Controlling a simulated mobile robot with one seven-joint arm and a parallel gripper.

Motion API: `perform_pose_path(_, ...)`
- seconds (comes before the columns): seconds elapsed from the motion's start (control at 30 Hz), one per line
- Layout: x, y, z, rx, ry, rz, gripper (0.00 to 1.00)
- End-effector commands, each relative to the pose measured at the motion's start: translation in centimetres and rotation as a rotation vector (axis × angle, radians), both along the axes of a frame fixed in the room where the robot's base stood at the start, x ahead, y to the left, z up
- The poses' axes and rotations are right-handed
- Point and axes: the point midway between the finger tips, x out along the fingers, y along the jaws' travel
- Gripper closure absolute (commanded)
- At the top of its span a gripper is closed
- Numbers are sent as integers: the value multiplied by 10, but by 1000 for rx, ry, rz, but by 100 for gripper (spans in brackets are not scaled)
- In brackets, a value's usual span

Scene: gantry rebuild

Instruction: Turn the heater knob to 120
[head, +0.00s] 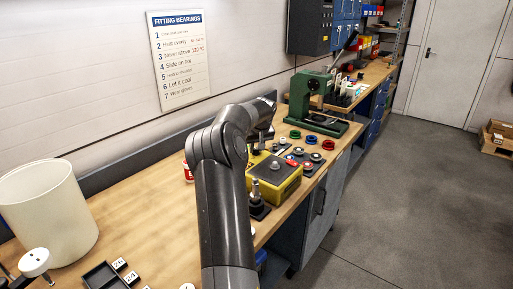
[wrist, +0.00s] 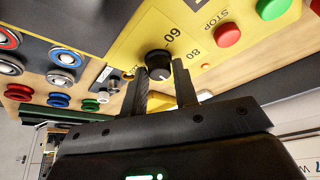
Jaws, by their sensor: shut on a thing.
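The yellow heater (head: 284,190) stands on the bench in the head view, partly hidden by my arm. In the wrist view its yellow panel (wrist: 200,70) fills the upper middle, with a black round knob (wrist: 158,60), the numbers 60 and 80, and a STOP label. The knob has a small white mark, too small to read against the scale. No 120 mark shows. My gripper (wrist: 161,72) has one finger on each side of the knob and is shut on it. In the head view my arm hides the fingers and the knob.
A red button (wrist: 228,35) and a green button (wrist: 273,8) sit on the panel near the knob. Bearings and coloured rings (head: 328,145) lie beside the heater. A green press (head: 305,100) stands behind, a white bin (head: 45,210) at left. A wall sign (head: 180,60) hangs above.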

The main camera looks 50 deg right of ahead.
Motion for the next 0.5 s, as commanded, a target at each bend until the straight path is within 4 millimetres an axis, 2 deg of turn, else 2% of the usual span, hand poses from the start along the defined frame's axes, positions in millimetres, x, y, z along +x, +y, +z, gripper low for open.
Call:
perform_pose_path(0.1,0,0,0,0,0,0,96)
perform_pose_path(0.5,1,1,1,-1,0,-82,96)
